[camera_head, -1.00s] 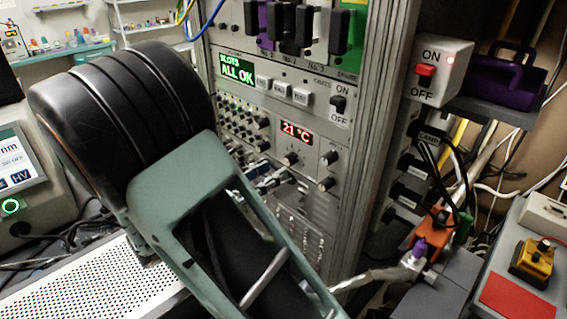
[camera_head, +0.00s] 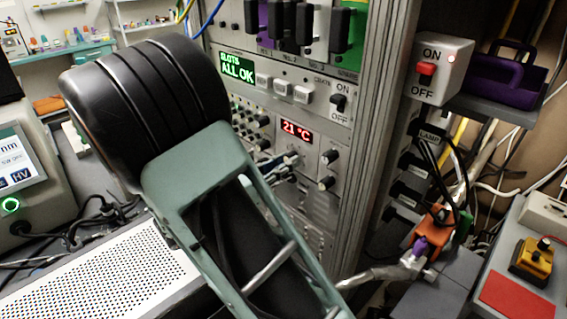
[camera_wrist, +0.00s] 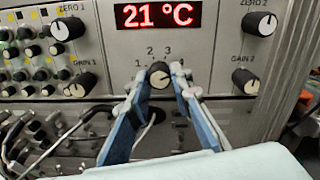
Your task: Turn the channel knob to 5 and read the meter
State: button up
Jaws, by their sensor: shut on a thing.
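The channel knob (camera_wrist: 159,75) is small and dark, with a pale pointer face, below the red display in the wrist view. The numerals 1, 2 and 3 show around it; the marks on its right are largely hidden by a finger. My gripper (camera_wrist: 157,84) is shut on the knob, one blue finger on each side. In the head view my gripper (camera_head: 278,164) reaches the same knob (camera_head: 292,157). The pointer's exact setting is hard to tell. The red display (camera_wrist: 158,14) reads 21 °C, and it also shows in the head view (camera_head: 297,131).
ZERO 2 (camera_wrist: 260,23) and GAIN 2 (camera_wrist: 245,81) knobs are to the right; ZERO 1 (camera_wrist: 67,28) and GAIN 1 (camera_wrist: 80,85) are to the left. Cables hang at lower left in the wrist view.

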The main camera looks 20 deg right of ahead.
jog(key=shift+m, duration=0.4)
grip_shut()
jog(key=shift+m+b, duration=2.5)
jog(key=shift+m, duration=1.5)
jog(key=o, duration=1)
grip_release()
jog(key=shift+a, duration=0.1)
